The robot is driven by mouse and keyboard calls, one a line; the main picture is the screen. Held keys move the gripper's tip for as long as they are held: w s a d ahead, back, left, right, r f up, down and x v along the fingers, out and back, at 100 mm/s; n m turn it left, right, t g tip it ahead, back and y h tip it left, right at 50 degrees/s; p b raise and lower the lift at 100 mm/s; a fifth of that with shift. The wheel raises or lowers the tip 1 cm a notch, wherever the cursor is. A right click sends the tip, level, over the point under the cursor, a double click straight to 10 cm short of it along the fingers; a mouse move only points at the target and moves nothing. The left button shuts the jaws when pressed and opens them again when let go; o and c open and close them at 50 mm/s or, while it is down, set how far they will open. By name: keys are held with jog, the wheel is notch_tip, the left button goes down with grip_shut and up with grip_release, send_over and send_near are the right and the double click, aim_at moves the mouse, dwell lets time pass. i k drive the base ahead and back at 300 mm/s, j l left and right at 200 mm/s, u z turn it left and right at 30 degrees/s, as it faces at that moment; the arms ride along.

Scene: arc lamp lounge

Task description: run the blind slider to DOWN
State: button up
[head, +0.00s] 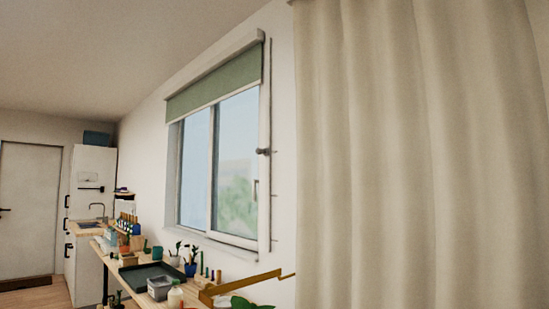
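A green blind (217,83) covers only the top part of the window, and its lower edge hangs well above the middle of the glass. A white vertical rail (264,200) runs along the window's right side. A small dark slider knob (263,151) sticks out from it at about mid height. Small marks show on the wall beside the rail, too small to read. My gripper is not in view.
A large beige curtain (420,150) fills the right side, close to the rail. Below the window, a wooden bench holds a dark tray (150,275), a grey container (160,288), potted plants (191,267) and bottles. A kitchen counter and white door (30,210) stand at the far left.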

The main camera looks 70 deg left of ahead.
aim_at(265, 152)
jog(key=u, duration=2.35)
jog(key=i+j, duration=0.15)
jog(key=i, duration=0.05)
